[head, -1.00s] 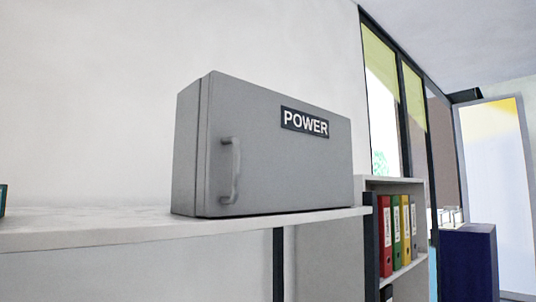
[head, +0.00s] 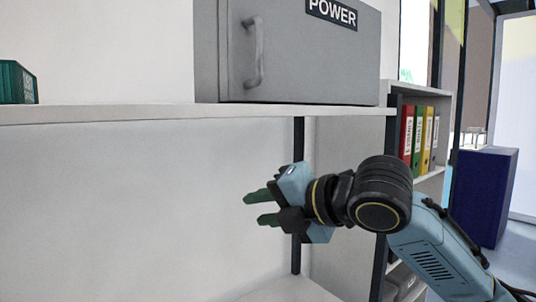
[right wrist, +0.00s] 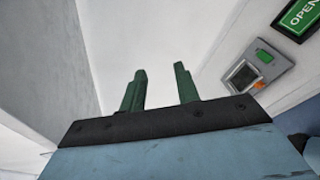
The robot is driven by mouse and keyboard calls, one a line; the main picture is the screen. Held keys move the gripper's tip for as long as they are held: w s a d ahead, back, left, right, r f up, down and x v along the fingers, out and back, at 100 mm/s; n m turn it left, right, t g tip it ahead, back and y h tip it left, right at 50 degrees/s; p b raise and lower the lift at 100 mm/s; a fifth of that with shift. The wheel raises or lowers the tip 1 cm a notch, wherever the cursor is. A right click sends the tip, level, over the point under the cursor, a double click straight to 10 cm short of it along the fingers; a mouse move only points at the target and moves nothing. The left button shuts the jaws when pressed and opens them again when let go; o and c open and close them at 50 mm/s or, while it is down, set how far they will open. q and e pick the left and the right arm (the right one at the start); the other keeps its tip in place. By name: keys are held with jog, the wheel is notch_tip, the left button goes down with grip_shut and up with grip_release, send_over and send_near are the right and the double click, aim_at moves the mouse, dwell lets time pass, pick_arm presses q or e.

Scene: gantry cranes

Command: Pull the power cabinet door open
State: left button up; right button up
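The grey power cabinet (head: 315,60) stands on a white shelf in the head view, its top cut off by the frame. Its door is shut, with a POWER label (head: 332,13) and a vertical grey handle (head: 256,52) near the door's left edge. My right gripper (head: 255,207) is below the shelf and below the handle, apart from both, pointing left. Its green fingers are spread with nothing between them; the right wrist view also shows them apart and empty (right wrist: 160,92). My left gripper is not in view.
The white shelf edge (head: 130,114) lies between my right gripper and the cabinet. A dark post (head: 298,140) stands beneath it. A green crate (head: 17,82) sits at the left. Binders (head: 417,138) and a blue box (head: 485,195) are at the right. An OPEN sign (right wrist: 302,16) shows in the right wrist view.

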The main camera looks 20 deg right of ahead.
aim_at(269, 27)
jog(key=s+d+r+n+t+y, duration=0.15)
jog(key=s+r+n, duration=0.3)
jog(key=r, duration=0.45)
jog(key=s+d+r+n+t, duration=0.1)
jog(key=s+d+r+n, duration=0.25)
jog(key=s+r, duration=0.4)
jog(key=s+d+r+n+t, duration=0.1)
jog(key=s+r+n, duration=0.3)
jog(key=r, duration=0.6)
jog(key=shift+n, duration=0.6)
jog(key=x, duration=0.7)
jog(key=p+x, duration=0.1)
jog(key=x, duration=0.5)
jog(key=shift+w+r, duration=0.2)
jog(key=shift+w, duration=0.25)
jog(key=shift+c, duration=0.2)
grip_shut()
